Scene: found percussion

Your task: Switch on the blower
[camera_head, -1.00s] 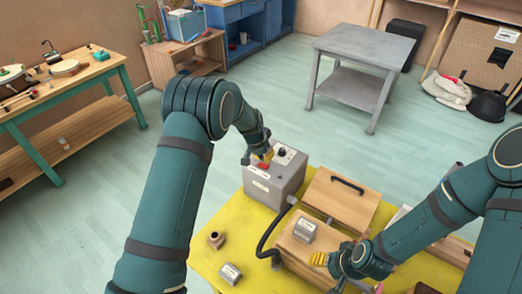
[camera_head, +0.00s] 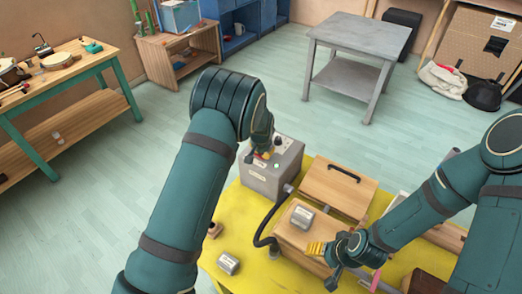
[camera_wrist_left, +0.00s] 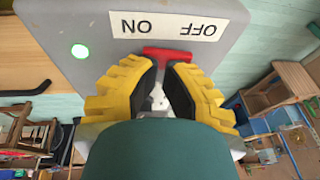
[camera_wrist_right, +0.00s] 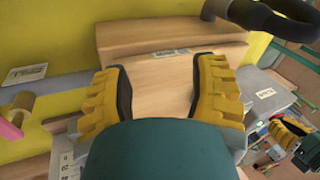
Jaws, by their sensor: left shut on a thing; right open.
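The blower is a grey box (camera_head: 262,185) at the back left of the yellow table. In the left wrist view its top (camera_wrist_left: 75,22) carries an ON/OFF label (camera_wrist_left: 165,27), upside down, and a red switch handle (camera_wrist_left: 168,54). A green lamp (camera_wrist_left: 79,51) glows on it, also visible in the head view (camera_head: 276,165). My left gripper (camera_wrist_left: 168,68) is shut on the red switch, its fingers hiding the lower part. My right gripper (camera_head: 318,249) is open and empty beside a wooden box, which shows between its fingers (camera_wrist_right: 160,68) in the right wrist view.
A black hose (camera_head: 259,238) runs from the blower to the wooden box (camera_head: 290,237). A second wooden box with a black handle (camera_head: 338,190) stands behind. Grey blocks lie on the box (camera_head: 302,215) and on the yellow table (camera_head: 228,263). A grey side table (camera_head: 360,35) stands beyond open floor.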

